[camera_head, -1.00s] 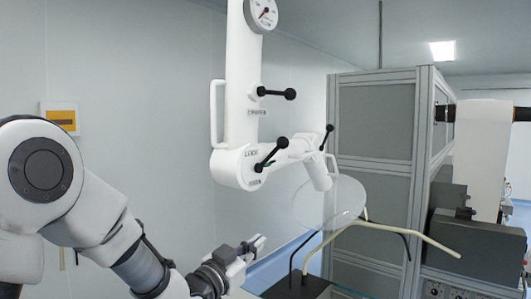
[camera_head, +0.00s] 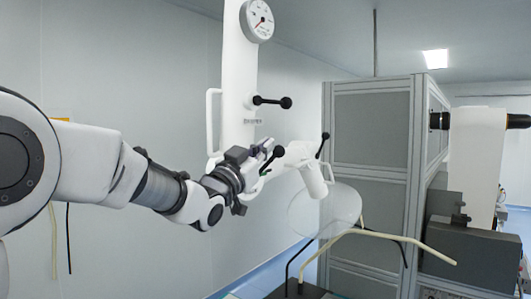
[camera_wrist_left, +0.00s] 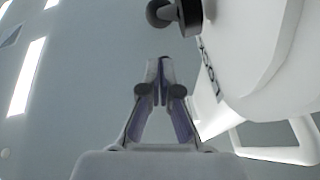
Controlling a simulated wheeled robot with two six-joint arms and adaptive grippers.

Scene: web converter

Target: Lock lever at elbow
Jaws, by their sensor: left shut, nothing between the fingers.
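My right gripper is not in view.
A second black lever (camera_head: 272,101) and a gauge (camera_head: 257,20) sit higher on the white column, with a loop handle (camera_head: 211,120) at its left. Another lever (camera_head: 323,145), a clear disc (camera_head: 325,210) and a grey cabinet (camera_head: 372,130) stand to the right.

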